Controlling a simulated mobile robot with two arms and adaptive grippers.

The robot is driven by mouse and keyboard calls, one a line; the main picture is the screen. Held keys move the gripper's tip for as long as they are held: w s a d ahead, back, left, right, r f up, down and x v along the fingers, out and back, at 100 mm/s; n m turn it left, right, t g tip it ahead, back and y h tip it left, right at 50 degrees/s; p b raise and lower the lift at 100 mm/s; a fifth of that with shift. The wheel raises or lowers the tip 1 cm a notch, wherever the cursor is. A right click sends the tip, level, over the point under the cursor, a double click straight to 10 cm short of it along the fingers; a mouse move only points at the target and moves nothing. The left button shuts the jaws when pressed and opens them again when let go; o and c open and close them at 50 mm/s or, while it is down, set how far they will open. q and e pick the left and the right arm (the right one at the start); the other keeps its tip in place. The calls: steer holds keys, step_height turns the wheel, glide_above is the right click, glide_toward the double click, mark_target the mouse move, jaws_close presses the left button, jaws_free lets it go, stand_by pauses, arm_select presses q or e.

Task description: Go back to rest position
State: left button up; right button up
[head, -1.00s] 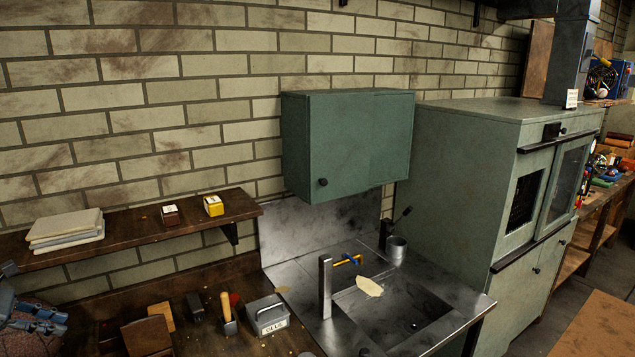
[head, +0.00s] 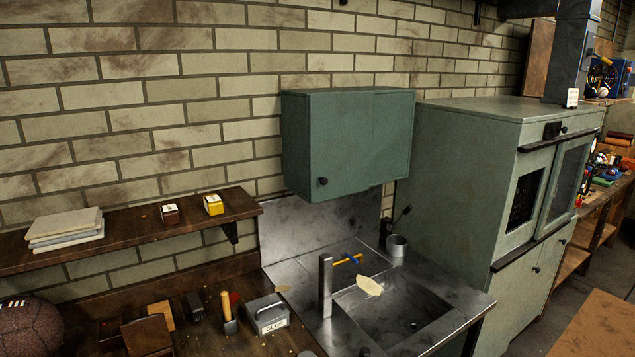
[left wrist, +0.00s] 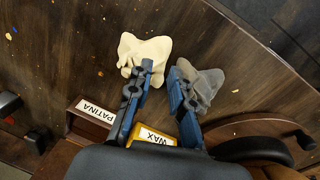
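My left gripper (left wrist: 165,80) shows in the left wrist view. Its two blue-grey fingers are apart, with only dark wood visible between them. A crumpled cream piece (left wrist: 143,52) lies by the tip of one finger and a crumpled grey piece (left wrist: 202,84) by the other; I cannot tell whether they touch the fingers. Neither of my grippers shows in the head view now. A brown leather ball (head: 30,327) with pale laces is at the lower left of the head view, partly cut off by the frame.
The wall shelf (head: 130,244) holds folded cloths (head: 65,230) and two small boxes. The bench below carries a glue container (head: 267,314) and tools. A metal sink (head: 400,310) and green cabinet (head: 345,142) are to the right. PATINA (left wrist: 95,112) and WAX (left wrist: 150,135) boxes show near my left gripper.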

arm_select(q)
steer(key=s+d+f+m, duration=0.2)
steer(key=s+d+m, duration=0.4)
steer(key=s+d, duration=0.5)
steer(key=s+d+r+m+t, duration=0.1)
steer(key=s+d+r+m, duration=0.15)
steer(key=s+r, duration=0.2)
steer(key=s+d+r+m+t, duration=0.2)
steer(key=s+d+r, duration=0.15)
steer(key=s, duration=0.25)
step_height(320, 180, down, 34)
steer(key=s+g+b, duration=0.2)
steer(key=b, duration=0.5)
steer(key=s+a+f+b, duration=0.1)
steer(key=s+f+b, duration=0.1)
steer(key=s+f, duration=0.6)
steer(key=s+a+f+g+y+b, duration=0.1)
steer(key=s+f+b, duration=0.1)
steer(key=s+f, duration=0.6)
step_height(320, 180, down, 4)
steer(key=shift+a+f, duration=0.25)
steer(key=shift+a, duration=0.05)
steer(key=shift+m, duration=0.25)
